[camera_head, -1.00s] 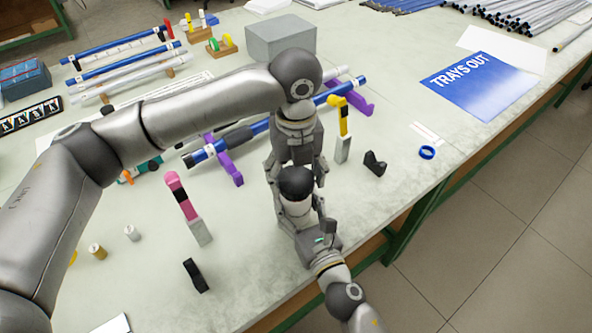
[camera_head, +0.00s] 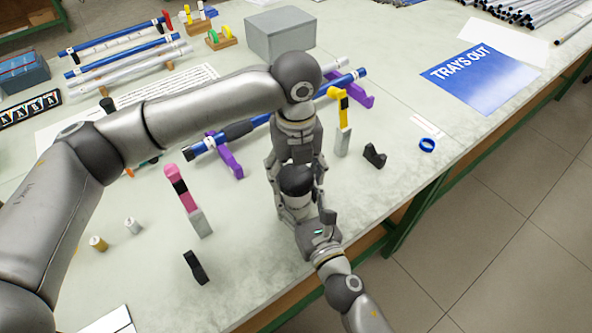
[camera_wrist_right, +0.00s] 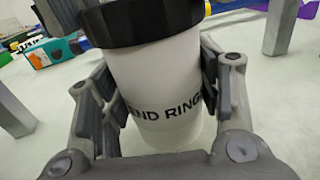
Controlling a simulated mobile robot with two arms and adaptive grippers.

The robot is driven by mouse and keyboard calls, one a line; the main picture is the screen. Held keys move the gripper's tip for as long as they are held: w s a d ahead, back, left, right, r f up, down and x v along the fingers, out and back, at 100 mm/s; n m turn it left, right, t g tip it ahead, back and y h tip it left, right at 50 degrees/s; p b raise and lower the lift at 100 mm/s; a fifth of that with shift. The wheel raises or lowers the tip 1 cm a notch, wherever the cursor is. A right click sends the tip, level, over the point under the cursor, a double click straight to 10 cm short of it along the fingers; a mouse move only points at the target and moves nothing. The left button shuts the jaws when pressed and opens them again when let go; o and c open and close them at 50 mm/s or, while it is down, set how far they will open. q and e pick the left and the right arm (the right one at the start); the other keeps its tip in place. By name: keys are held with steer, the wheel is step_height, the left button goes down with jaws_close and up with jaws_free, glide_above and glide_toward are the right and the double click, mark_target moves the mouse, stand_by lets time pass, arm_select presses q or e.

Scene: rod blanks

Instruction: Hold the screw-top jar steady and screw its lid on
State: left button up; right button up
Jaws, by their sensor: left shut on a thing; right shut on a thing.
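The white screw-top jar (camera_head: 296,206) stands upright near the table's front edge; the right wrist view shows its body (camera_wrist_right: 155,85) with the text "END RING" and part of a further letter. The black lid (camera_head: 296,179) sits on the jar's mouth, and its lower rim (camera_wrist_right: 145,22) shows in the right wrist view. My left gripper (camera_head: 296,170) comes down from above and is shut on the lid. My right gripper (camera_wrist_right: 157,100) is shut on the jar's body, one finger on each side. How tightly the lid is seated cannot be told.
A pink-topped post (camera_head: 186,200) and a black clip (camera_head: 196,267) stand to the left. A yellow-topped post (camera_head: 342,125), another black clip (camera_head: 375,155) and a blue ring (camera_head: 427,145) are to the right. Purple stands (camera_head: 229,161) hold rods behind.

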arm_select(q)
steer(key=shift+f, duration=0.55)
arm_select(e)
jaws_close()
arm_select(q)
steer(key=m, duration=0.7)
steer(key=shift+a, duration=0.1)
steer(key=m, duration=0.9)
steer(key=shift+a, duration=0.1)
steer(key=o, duration=0.8)
